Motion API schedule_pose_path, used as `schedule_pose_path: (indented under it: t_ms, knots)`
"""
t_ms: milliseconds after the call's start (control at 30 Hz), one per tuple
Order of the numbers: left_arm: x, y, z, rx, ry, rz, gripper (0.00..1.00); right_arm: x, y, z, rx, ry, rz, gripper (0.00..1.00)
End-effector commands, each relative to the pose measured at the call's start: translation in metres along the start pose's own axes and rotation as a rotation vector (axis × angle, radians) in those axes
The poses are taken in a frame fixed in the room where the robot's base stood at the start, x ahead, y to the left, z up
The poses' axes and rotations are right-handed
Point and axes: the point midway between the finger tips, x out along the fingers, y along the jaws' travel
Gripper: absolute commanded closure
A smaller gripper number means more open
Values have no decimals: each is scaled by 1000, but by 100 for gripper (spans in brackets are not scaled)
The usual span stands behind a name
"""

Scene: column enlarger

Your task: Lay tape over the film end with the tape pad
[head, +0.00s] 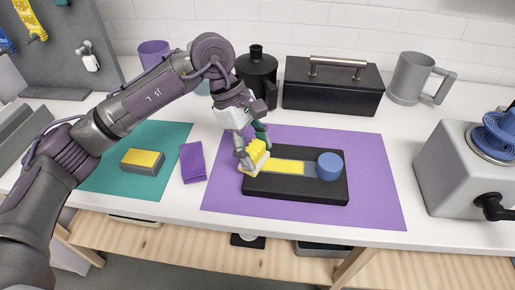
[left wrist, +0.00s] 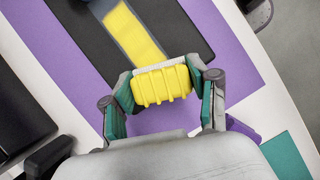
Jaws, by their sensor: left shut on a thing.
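My left gripper (head: 252,155) is shut on the tape pad (head: 257,154), a yellow ribbed grip on a pale base. The pad also shows between the fingers in the left wrist view (left wrist: 161,86). It is at the left end of a black board (head: 295,191); I cannot tell whether it touches it. A flat yellow strip (head: 284,167) runs along the board from near the pad toward a blue cylinder (head: 330,165). A short grey band (head: 310,170) shows between strip and cylinder. The strip also shows in the left wrist view (left wrist: 133,34). My right gripper is out of view.
The board lies on a purple mat (head: 375,200). Left are a purple block (head: 193,162) and a grey block with yellow top (head: 143,160) on a teal mat (head: 105,177). Behind stand a black jug (head: 256,68), a black box (head: 333,90) and a grey mug (head: 409,78). A grey machine (head: 455,170) stands right.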

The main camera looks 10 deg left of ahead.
Motion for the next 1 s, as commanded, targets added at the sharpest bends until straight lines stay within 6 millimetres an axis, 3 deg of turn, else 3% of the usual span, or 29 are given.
schedule_pose_path:
  t_ms: [167, 1000]
  knots:
    - [-4, 0, 2, -1, 1, 0, 91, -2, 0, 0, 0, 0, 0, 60]
    - [-64, 0, 27, 0, 0, 1, 91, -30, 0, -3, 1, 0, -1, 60]
